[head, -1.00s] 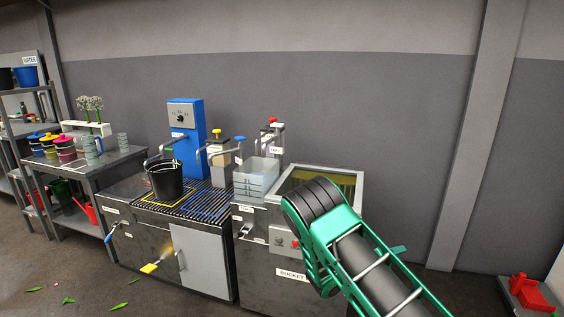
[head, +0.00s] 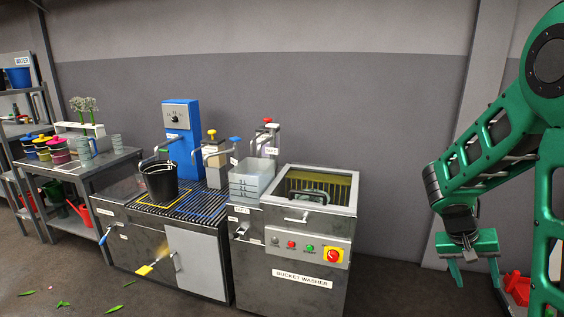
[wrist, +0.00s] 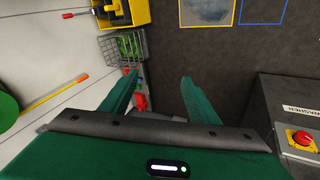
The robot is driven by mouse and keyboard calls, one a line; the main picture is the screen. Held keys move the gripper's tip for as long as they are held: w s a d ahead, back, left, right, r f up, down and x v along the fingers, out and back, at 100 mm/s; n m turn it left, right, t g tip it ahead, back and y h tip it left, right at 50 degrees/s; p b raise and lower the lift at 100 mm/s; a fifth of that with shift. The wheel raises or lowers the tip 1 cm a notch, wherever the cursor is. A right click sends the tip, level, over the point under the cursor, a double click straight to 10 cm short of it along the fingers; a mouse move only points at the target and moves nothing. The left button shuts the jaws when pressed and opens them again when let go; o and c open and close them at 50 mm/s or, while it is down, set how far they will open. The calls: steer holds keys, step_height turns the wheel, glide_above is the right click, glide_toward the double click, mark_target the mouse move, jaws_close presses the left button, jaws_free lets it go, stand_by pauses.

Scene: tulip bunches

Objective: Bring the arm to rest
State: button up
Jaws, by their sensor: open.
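My green arm is folded at the right side of the head view. My gripper (head: 474,274) hangs from it, pointing down, to the right of the bucket washer (head: 297,262). In the wrist view my gripper (wrist: 158,92) shows two green fingers spread apart with nothing between them. The fingers are apart from the washer and from the floor. The edge of the washer (wrist: 300,108) shows at the right of the wrist view, with its red knob (wrist: 303,139).
A black bucket (head: 160,182) stands on the grated counter (head: 185,203). A red object (head: 517,287) lies at the lower right, partly behind my arm. The wrist view shows a wire basket (wrist: 123,46) and a yellow box (wrist: 125,12). Floor between washer and arm is clear.

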steer(key=s+a+r+y, duration=0.2)
steer(key=s+a, duration=0.1)
steer(key=s, duration=0.4)
steer(key=s+a+r+y, duration=0.2)
steer(key=s+a+r, duration=0.1)
steer(key=s, duration=0.5)
steer(key=s+a+r+y, duration=0.2)
steer(key=s+a, duration=0.1)
steer(key=s, duration=0.5)
steer(key=shift+a+r, duration=0.15)
steer(key=shift+r, duration=0.25)
steer(key=shift+w, duration=0.1)
steer(key=shift+w+f, duration=0.25)
steer(key=shift+w, duration=0.25)
